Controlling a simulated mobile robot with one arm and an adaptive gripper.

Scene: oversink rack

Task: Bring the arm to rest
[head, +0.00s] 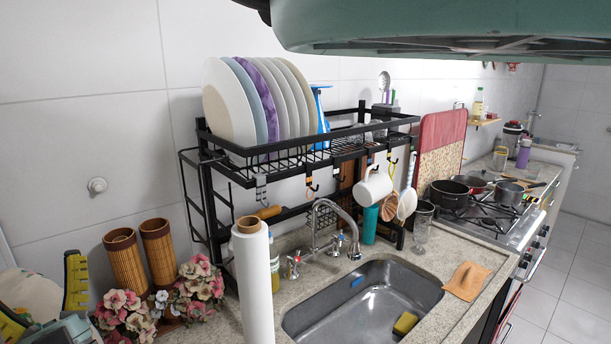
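My gripper (44,303) shows at the bottom left corner of the head view, partly cut off by the picture's edge. Its two yellow-and-dark fingers stand apart, and I see nothing clamped between them. A pale rounded shape (28,288) shows behind the fingers; I cannot tell what it is. The gripper is left of the flowers and the woven cylinders. A large teal part of my own arm crosses the top right of the view.
Pink and white flowers (125,312) and two woven cylinders (122,262) stand close right of the gripper. A white paper roll (254,285) stands before the black rack (290,150), which holds several plates (228,105). The sink (350,310) and stove (485,222) lie further right.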

